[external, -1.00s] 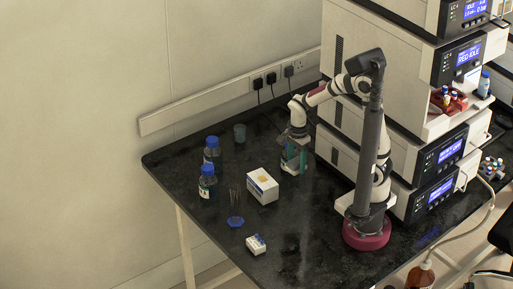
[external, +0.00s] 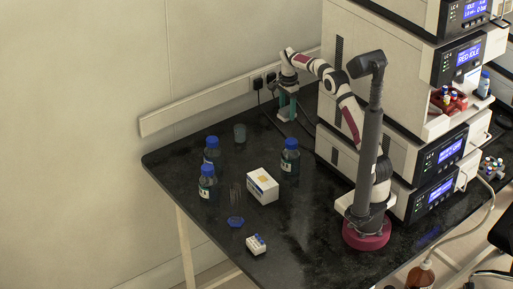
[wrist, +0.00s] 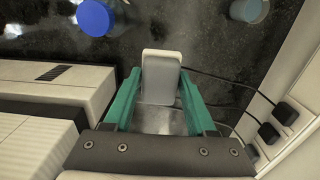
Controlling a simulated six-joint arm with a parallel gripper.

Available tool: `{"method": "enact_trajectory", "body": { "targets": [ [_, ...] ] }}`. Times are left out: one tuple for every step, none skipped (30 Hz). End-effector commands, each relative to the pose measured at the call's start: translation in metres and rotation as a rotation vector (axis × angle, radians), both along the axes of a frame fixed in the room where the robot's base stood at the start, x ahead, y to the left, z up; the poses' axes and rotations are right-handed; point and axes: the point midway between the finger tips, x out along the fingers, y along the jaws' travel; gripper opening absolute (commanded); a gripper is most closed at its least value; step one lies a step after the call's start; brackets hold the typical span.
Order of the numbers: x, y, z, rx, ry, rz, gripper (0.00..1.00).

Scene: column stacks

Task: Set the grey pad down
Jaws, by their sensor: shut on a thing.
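My gripper (external: 287,104) is at the back of the black bench, close to the wall sockets and left of the instrument stack. In the wrist view its two teal fingers (wrist: 162,82) are shut on a pale grey pad (wrist: 162,66), which shows between them as a rounded, flat piece. The pad's lower part is partly hidden by the gripper. In the external view the pad is too small to make out, and I cannot tell whether it touches the bench.
A blue-capped bottle (external: 290,160) stands in front of my gripper. Two more bottles (external: 208,190) (external: 212,155), a beaker (external: 240,132) and a white box (external: 262,187) stand leftward. Plugs (wrist: 286,113) and cables are close on the right in the wrist view. Instruments (wrist: 60,90) are on its left.

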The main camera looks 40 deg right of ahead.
Motion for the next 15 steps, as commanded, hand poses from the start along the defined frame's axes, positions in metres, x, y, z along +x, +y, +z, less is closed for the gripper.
{"method": "enact_trajectory", "body": {
  "targets": [
    [0.004, -0.009, -0.002, 0.001, -0.001, -0.006, 0.01],
    [0.005, -0.011, -0.005, 0.002, 0.0, -0.006, 0.01],
    [0.004, -0.009, -0.014, 0.001, 0.003, -0.002, 0.01],
    [0.004, -0.009, -0.019, 0.001, 0.002, -0.002, 0.01],
    [0.004, -0.009, -0.024, 0.001, 0.002, -0.003, 0.01],
    [0.004, -0.009, -0.029, 0.001, 0.001, -0.003, 0.01],
    [0.004, -0.009, -0.036, 0.001, 0.002, -0.002, 0.01],
    [0.004, -0.009, -0.04, 0.001, 0.002, -0.002, 0.01],
    [0.004, -0.009, -0.045, 0.001, 0.0, -0.002, 0.01],
    [0.004, -0.008, -0.048, 0.001, 0.0, -0.003, 0.01],
    [0.005, -0.006, -0.05, 0.001, 0.0, -0.003, 0.01],
    [0.007, -0.002, -0.055, 0.001, 0.0, -0.001, 0.01],
    [0.01, 0.003, -0.059, 0.001, 0.0, 0.001, 0.01],
    [0.013, 0.01, -0.064, 0.001, -0.001, 0.001, 0.01],
    [0.019, 0.021, -0.072, 0.001, -0.001, 0.003, 0.01]
  ]
}}
